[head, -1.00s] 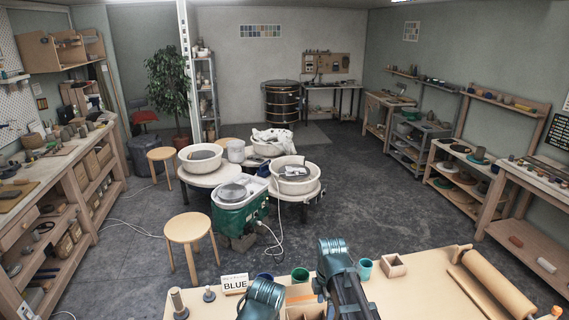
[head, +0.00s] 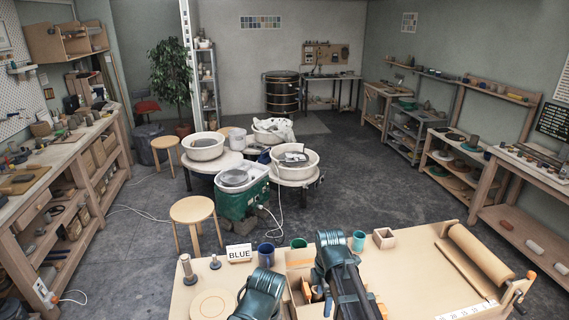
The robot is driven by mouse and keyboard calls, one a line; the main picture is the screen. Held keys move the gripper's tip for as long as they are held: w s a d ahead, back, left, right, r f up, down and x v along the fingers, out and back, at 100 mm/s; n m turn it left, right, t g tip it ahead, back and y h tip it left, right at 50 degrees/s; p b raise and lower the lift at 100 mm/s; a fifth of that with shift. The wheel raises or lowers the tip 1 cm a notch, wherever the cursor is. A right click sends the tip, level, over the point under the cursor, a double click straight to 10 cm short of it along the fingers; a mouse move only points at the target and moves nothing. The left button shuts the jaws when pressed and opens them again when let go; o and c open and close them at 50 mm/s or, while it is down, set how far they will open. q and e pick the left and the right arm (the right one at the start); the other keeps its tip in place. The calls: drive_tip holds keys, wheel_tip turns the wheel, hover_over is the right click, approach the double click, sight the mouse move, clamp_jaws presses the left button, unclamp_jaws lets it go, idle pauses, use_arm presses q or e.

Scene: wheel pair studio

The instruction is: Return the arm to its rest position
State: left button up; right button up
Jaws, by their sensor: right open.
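My right arm rises over the worktable (head: 420,265), just right of the middle at the bottom of the head view. Its teal upper joint shows, with the dark right gripper (head: 353,298) pointing down toward the bottom edge. The right gripper is open, and I see nothing held in it. My left arm shows only as a teal joint at the bottom, left of the middle. The left gripper is not in view.
A wooden divided box (head: 298,258) stands between and partly behind my arms.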

use_arm(q)
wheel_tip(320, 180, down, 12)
drive_tip(key=b, duration=1.1)
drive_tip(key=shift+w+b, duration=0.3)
drive_tip(key=shift+b, duration=0.05)
use_arm(e)
drive_tip(key=s+a+f+m+h, duration=0.1)
drive_tip(key=s+a+f+m, duration=0.4)
drive_tip(key=s+f+m, duration=0.7)
drive_tip(key=m, duration=0.3)
drive_tip(key=shift+s+a+m, duration=0.15)
drive_tip(key=shift+s+m, duration=0.25)
